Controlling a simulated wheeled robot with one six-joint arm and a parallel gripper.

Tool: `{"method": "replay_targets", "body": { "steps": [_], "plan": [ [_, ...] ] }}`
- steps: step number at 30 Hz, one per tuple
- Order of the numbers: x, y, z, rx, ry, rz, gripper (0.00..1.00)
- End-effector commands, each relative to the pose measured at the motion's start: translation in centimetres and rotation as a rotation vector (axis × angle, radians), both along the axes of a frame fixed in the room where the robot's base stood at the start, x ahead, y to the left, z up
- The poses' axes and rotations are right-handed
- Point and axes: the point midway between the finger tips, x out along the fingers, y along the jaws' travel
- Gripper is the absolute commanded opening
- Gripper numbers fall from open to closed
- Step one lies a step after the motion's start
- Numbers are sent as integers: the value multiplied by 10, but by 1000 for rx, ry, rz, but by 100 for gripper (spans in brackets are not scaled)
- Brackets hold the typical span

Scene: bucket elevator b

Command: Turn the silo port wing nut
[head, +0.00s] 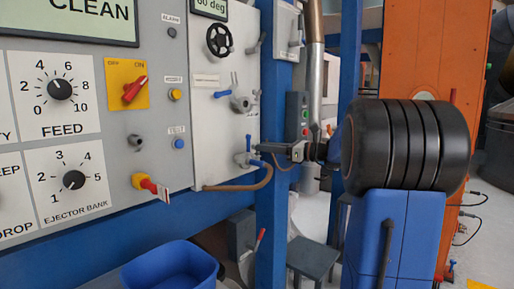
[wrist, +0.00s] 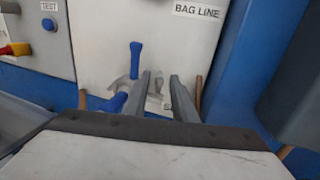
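The silo port (head: 243,159) is the lower fitting on the pale panel in the head view, a grey part with blue handles. In the wrist view, the grey winged piece (wrist: 120,86), which looks like its wing nut, sits left of my fingers. One blue handle stands upright above it and another points down to the left. My gripper (wrist: 161,78) is open and empty, its two grey fingers apart, to the right of the nut. In the head view my gripper (head: 268,147) reaches in from the right, close to the port. A label starting with "S" is partly hidden behind the fingers.
An upper port (head: 241,103) with grey wings and a blue lever sits above, near the "BAG LINE" label (wrist: 195,12). A brown hose (head: 240,187) curves below the lower port. A blue post (head: 271,200) stands beside the panel. A blue bin (head: 172,268) is below.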

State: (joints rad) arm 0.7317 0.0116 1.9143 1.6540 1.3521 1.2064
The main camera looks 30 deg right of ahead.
Motion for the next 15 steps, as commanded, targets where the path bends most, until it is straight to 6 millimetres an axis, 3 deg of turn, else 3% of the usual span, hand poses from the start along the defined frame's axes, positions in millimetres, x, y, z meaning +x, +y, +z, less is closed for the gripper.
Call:
{"method": "replay_targets", "body": {
  "steps": [6, 15],
  "plan": [
    [23, 16, -1, 0, 1, 2, 25],
    [33, 22, 0, 0, 0, -1, 25]
  ]
}}
